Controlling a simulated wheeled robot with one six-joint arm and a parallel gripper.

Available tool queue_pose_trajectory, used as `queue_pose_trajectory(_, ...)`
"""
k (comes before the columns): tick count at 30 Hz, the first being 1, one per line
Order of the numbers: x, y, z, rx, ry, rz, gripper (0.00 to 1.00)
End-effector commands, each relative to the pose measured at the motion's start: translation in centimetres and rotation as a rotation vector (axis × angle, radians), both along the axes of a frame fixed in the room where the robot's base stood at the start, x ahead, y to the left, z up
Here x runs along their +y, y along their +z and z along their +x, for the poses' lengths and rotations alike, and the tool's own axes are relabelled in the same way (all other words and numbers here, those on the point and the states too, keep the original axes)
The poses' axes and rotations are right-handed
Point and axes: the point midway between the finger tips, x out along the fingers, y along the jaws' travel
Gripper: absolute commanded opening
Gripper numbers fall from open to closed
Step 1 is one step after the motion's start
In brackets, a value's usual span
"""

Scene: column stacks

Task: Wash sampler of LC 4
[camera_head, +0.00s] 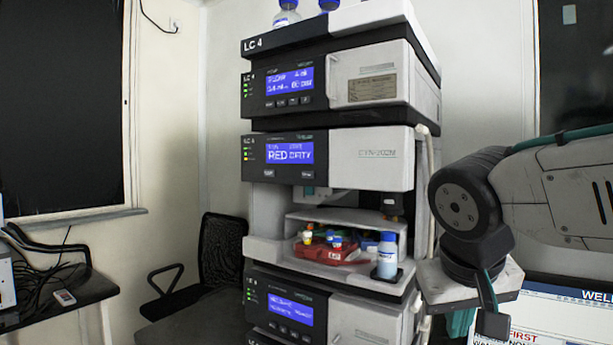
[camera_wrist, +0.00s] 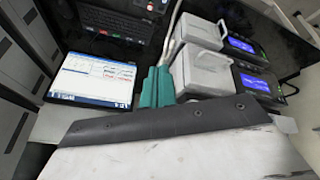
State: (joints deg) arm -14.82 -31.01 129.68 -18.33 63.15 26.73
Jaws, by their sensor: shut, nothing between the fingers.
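The LC 4 stack (camera_head: 318,60) stands in the middle of the head view, labelled LC 4 at its top left. Its second module (camera_head: 335,160) has a blue display that seems to read RED DIRTY. Below it is an open sampler bay (camera_head: 300,218). A red tray (camera_head: 328,256) in the bay holds several vials with coloured caps. A blue-capped bottle (camera_head: 387,258) stands upright at the bay's right front. My gripper (camera_wrist: 157,86) shows two teal fingers, closed together and empty, in the wrist view. In the head view my wrist hangs to the right of the stack, apart from the bay.
More bottles (camera_head: 286,12) stand on the stack. A black chair (camera_head: 222,255) and a side desk (camera_head: 62,300) are at left. A monitor (camera_head: 565,315) is at lower right. The wrist view shows another screen (camera_wrist: 92,82) and modules with blue displays (camera_wrist: 205,70).

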Motion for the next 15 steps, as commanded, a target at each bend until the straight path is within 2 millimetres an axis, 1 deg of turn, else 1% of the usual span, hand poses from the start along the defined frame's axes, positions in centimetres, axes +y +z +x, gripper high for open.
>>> queue_pose_trajectory(1, 1.9, 2.0, 2.7, -0.064, 0.003, -0.011, 0.0)
queue_pose_trajectory(2, 2.9, 3.2, 4.1, -0.107, -0.004, -0.012, 0.0)
queue_pose_trajectory(3, 4.4, 4.7, 5.9, -0.165, -0.01, -0.01, 0.0)
queue_pose_trajectory(5, 6.9, 7.0, 8.4, -0.252, -0.016, 0.002, 0.0)
queue_pose_trajectory(6, 8.8, 8.5, 10.0, -0.307, -0.018, 0.017, 0.0)
queue_pose_trajectory(8, 11.7, 10.7, 11.9, -0.389, -0.018, 0.044, 0.0)
queue_pose_trajectory(9, 13.7, 12.0, 13.0, -0.438, -0.017, 0.067, 0.0)
queue_pose_trajectory(10, 15.1, 12.9, 13.7, -0.471, -0.015, 0.084, 0.0)
queue_pose_trajectory(12, 18.2, 14.8, 15.0, -0.542, -0.011, 0.127, 0.0)
queue_pose_trajectory(15, 21.9, 16.9, 16.1, -0.616, -0.004, 0.184, 0.0)
